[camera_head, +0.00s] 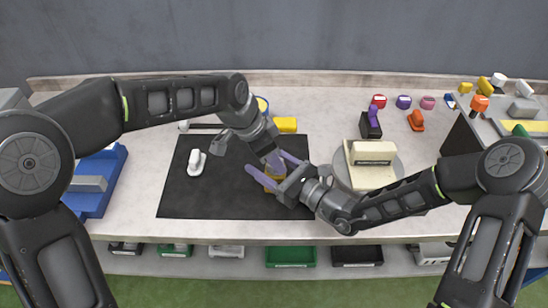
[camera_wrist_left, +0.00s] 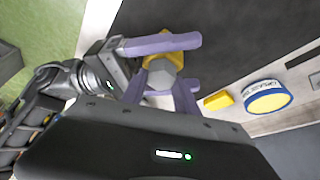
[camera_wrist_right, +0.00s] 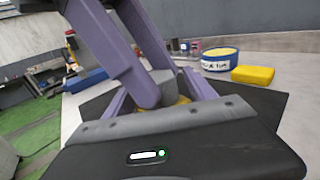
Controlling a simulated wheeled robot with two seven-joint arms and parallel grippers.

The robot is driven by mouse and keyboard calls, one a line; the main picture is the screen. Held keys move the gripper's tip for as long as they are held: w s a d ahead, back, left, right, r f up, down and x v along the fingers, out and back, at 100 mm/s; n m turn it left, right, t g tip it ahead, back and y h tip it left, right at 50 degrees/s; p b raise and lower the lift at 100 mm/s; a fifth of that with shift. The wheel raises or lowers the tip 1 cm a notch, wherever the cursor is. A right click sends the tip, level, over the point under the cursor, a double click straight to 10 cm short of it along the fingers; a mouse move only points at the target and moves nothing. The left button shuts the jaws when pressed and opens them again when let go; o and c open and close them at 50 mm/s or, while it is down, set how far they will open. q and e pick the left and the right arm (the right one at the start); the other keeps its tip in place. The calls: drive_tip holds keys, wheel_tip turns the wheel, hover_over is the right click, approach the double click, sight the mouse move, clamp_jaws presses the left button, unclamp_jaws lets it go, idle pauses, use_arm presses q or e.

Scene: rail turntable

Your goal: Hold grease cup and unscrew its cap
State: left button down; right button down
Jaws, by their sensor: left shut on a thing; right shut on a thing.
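The grease cup has a yellow body (camera_head: 271,184) and a grey hexagonal cap, which shows in the left wrist view (camera_wrist_left: 161,73). It is over the black mat, mostly hidden by the fingers in the head view. My left gripper (camera_head: 274,163) comes from above, its purple fingers on either side of the cap, shut on it. My right gripper (camera_head: 267,171) comes from the right, its purple fingers on either side of the yellow body, shut on it. In the right wrist view the cap (camera_wrist_right: 163,80) sits above the yellow body (camera_wrist_right: 180,101), between the fingers.
The black mat (camera_head: 205,200) also bears a white item (camera_head: 196,162). A yellow block (camera_head: 285,124) and a blue-rimmed round tin (camera_wrist_left: 267,99) are behind. A blue tray (camera_head: 100,190) is at left. A cream box (camera_head: 374,153) stands on a round plate at right.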

use_arm(q)
drive_tip(key=n, duration=0.2)
drive_tip(key=n+t+y, duration=0.1)
drive_tip(key=n, duration=0.1)
drive_tip(key=shift+s+d+n+t, duration=0.1)
drive_tip(key=shift+n+t, duration=0.2)
drive_tip(key=shift+n, duration=0.1)
drive_tip(key=shift+n+y, duration=0.4)
drive_tip(key=shift+n, duration=0.2)
drive_tip(key=n+y, duration=0.1)
drive_tip(key=n, duration=0.2)
drive_tip(key=shift+n+t, duration=0.3)
drive_tip(key=shift+n+y, duration=0.6)
drive_tip(key=shift+n, duration=0.6)
